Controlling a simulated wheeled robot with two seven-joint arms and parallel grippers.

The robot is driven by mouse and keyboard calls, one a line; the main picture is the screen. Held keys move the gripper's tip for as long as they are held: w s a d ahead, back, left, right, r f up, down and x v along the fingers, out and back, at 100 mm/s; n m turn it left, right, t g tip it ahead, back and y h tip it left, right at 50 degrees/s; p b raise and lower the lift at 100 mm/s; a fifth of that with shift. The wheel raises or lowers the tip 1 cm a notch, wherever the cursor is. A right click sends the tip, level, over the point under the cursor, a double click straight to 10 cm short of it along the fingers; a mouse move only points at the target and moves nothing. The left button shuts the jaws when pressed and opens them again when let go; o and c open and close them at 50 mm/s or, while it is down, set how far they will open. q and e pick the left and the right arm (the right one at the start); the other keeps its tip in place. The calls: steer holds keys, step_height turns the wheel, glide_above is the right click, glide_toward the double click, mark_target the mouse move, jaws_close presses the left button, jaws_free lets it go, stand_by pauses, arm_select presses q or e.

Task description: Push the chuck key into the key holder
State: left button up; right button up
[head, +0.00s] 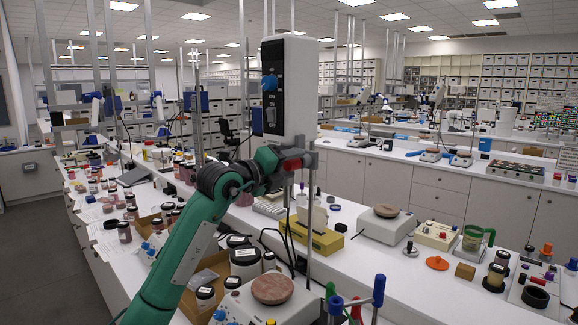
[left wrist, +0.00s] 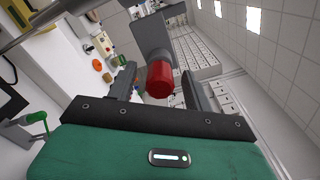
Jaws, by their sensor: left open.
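My left gripper (head: 293,162) is just below the white-and-black overhead stirrer head (head: 290,88), beside its metal rods. In the left wrist view my left gripper (left wrist: 162,82) is open, with one dark finger on each side of a red-ended part (left wrist: 160,79). This part has a thick dark grey body behind it. The fingers look apart from it. I cannot tell whether it is the chuck key or belongs to the holder. I cannot make out the chuck key or the key holder for certain in either view. My right gripper is not in view.
A yellow box (head: 312,236) stands on the white bench below. A hotplate (head: 385,224) is to its right, and a large lidded jar (head: 245,262) is in front. Blue-ended bars (head: 357,303) rise at the front edge. Many small jars crowd the left bench.

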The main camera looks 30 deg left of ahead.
arm_select(q)
steer(key=shift+s+a+f, duration=0.1)
steer(key=shift+s, duration=0.15)
steer(key=b+v, duration=0.6)
steer(key=v, duration=0.7)
steer(key=shift+s+a, duration=0.1)
steer(key=shift+s, duration=0.05)
